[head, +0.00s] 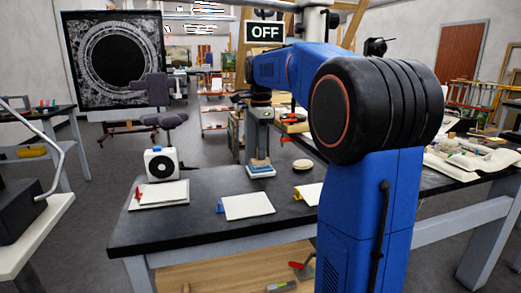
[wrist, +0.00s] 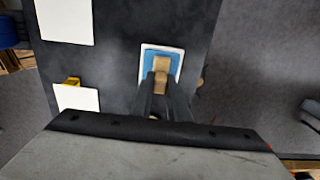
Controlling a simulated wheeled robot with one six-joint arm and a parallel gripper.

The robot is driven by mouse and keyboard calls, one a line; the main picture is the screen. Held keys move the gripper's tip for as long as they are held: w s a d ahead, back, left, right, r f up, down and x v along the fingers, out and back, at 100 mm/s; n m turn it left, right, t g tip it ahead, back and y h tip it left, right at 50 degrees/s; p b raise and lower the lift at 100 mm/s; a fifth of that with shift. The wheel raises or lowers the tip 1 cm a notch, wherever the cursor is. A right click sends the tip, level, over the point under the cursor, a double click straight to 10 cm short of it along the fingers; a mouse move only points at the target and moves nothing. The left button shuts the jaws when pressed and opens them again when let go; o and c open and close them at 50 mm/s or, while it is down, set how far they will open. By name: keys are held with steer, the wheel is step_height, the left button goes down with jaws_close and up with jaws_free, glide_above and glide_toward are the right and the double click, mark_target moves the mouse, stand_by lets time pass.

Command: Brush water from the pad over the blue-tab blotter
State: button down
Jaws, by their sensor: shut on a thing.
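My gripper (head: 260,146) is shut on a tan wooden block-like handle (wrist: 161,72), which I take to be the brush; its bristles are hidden. It is directly above the blue pad (wrist: 149,63) in its white tray (head: 262,175). I cannot tell whether the brush touches the pad. The blue-tab blotter (head: 248,206) is a white sheet lying flat on the dark table, left of and nearer than the pad, with its tab at its left. A white sheet (wrist: 66,20), likely the same blotter, is cut off at the wrist view's upper left.
A yellow-tab blotter (head: 311,193) lies to the right, partly behind my arm. A red-tab blotter (head: 160,194) lies left, before a white box with a black disc (head: 161,164). A round tan thing (head: 303,164) sits right of the pad. The dark tabletop (head: 205,182) between is clear.

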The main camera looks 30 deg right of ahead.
steer(key=shift+r, duration=3.45)
